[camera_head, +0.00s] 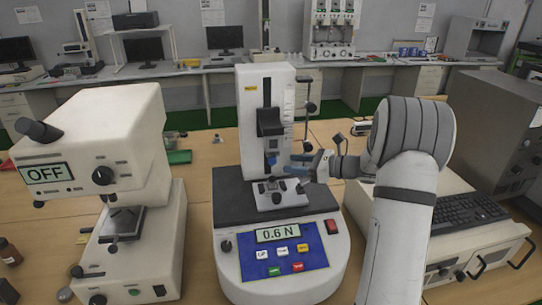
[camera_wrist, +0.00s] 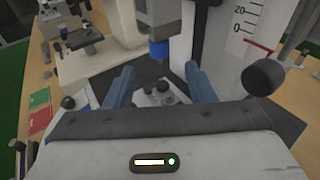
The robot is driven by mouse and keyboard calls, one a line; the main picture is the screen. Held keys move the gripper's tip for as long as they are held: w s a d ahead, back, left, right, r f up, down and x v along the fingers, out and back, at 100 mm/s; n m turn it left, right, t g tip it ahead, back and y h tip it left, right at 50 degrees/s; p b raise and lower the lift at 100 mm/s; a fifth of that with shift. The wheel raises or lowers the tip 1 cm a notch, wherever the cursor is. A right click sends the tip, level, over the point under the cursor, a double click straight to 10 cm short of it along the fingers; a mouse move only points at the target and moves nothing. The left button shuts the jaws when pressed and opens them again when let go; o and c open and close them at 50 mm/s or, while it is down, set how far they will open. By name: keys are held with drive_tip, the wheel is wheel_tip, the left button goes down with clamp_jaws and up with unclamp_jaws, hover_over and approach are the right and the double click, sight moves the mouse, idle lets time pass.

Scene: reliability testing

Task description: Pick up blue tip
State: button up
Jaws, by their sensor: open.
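The blue tip (camera_wrist: 158,49) is mounted under the dark vertical head of the white force tester (camera_head: 262,110). It also shows small in the head view (camera_head: 271,159), above the tester's small stage. My gripper (camera_wrist: 160,75) is open, with its two blue fingers spread apart and nothing between them. In the wrist view the tip appears just beyond the fingertips, roughly centred between them. In the head view my gripper (camera_head: 298,176) is close to the right of the tip, near the tester's stage. Whether a finger touches the tip cannot be told.
The tester's stage (camera_head: 275,194) lies under the tip. Its column and side rod with a black knob (camera_wrist: 264,76) stand close on the right. A white instrument reading OFF (camera_head: 90,150) is on the left. A keyboard (camera_head: 466,213) lies on equipment at right.

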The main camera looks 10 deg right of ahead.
sight(272, 160)
drive_tip(key=x, duration=0.2)
drive_tip(key=p+x, duration=0.1)
drive_tip(key=x, duration=0.1)
drive_tip(key=p+x, duration=0.1)
drive_tip(key=x, duration=0.2)
drive_tip(key=shift+a+r, duration=0.2)
drive_tip(key=shift+r, duration=0.1)
drive_tip(key=shift+w+a+f, duration=0.1)
drive_tip(key=shift+w+a, duration=0.05)
drive_tip(key=shift+w, duration=0.05)
drive_tip(key=c, duration=1)
